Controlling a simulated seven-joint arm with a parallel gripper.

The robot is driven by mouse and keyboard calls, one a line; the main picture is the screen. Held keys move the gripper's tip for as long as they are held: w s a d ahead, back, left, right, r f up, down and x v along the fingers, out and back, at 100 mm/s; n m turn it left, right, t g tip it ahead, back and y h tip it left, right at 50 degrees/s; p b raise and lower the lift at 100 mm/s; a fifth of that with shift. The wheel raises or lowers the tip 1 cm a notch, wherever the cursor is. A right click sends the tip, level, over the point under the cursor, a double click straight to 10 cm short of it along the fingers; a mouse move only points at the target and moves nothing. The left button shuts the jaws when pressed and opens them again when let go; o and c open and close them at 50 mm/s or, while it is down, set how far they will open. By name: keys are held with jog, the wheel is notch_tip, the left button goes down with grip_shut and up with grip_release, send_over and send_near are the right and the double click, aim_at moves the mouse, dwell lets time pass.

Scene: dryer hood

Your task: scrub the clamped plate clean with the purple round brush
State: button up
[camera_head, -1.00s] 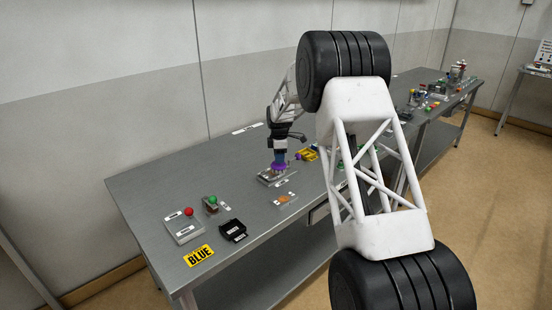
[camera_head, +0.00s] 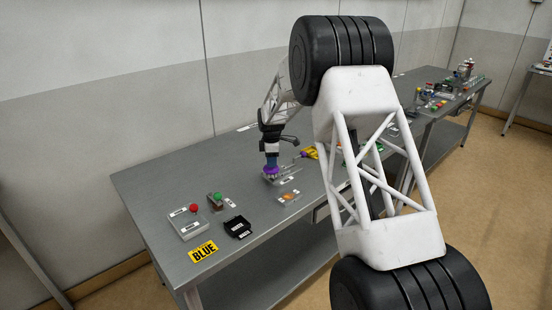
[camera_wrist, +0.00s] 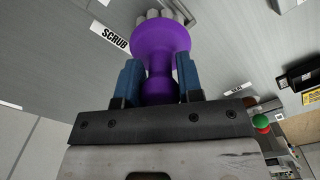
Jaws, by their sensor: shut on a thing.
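The purple round brush (camera_wrist: 160,45) is held between the two blue fingers of my gripper (camera_wrist: 160,88), seen in the wrist view. Its wide purple head faces away from the gripper, with pale bristle tufts at its far side. In the head view my gripper (camera_head: 271,160) points down at the bench, with the purple brush (camera_head: 271,171) under it. The brush is over a grey plate fixture (camera_head: 285,178) on the bench. Whether the bristles touch the plate cannot be told. The plate's surface is mostly hidden by the brush, and its clamp cannot be made out.
A card with an orange patch (camera_head: 289,196) lies nearer. A yellow item (camera_head: 310,152) is to the right.

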jog(key=shift+r, duration=4.1)
